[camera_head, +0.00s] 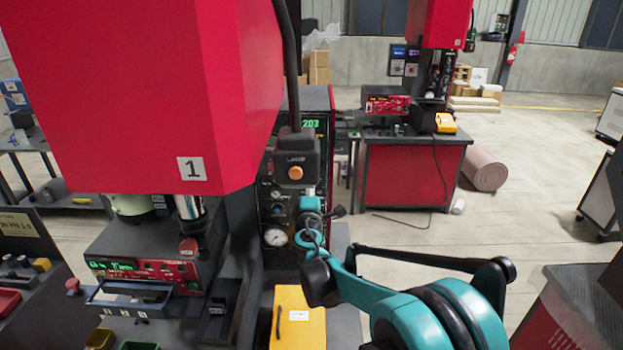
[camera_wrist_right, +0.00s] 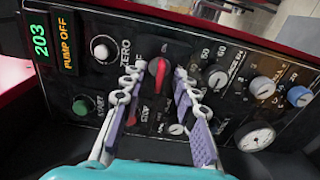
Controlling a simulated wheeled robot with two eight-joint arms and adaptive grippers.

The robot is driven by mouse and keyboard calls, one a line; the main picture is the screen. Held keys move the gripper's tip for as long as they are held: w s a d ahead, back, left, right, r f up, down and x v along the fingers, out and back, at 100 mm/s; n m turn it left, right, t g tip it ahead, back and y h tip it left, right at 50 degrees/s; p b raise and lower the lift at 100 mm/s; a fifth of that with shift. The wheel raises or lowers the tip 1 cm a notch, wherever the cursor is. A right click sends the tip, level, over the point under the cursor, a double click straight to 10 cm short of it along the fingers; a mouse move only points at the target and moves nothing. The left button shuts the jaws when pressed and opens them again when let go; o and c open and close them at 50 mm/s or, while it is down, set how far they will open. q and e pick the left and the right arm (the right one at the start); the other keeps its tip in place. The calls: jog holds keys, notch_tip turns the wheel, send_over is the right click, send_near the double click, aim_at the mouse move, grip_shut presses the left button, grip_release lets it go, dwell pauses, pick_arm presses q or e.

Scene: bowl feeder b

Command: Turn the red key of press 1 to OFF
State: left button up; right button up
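Press 1 (camera_head: 150,90) is the big red machine with a label "1" at the left of the head view. Its black control panel (camera_head: 318,150) has a green "203" display, which also shows in the wrist view with an orange "PUMP OFF" display. The red key (camera_wrist_right: 158,72) stands out from the panel in the right wrist view. My right gripper (camera_wrist_right: 158,76) is open, with one finger on each side of the key. A gap shows on both sides; contact is not visible. In the head view my teal right arm hides the key. My left gripper is not in view.
Around the key in the wrist view are a white button (camera_wrist_right: 103,48), a green button (camera_wrist_right: 84,105), several knobs and a pressure gauge (camera_wrist_right: 256,137). In the head view a hanging pendant (camera_head: 296,165) is close to my right wrist, and a yellow box (camera_head: 298,318) stands below it.

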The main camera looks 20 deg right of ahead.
grip_shut()
jog(key=shift+n+b, duration=0.3)
jog(key=shift+n, duration=4.7)
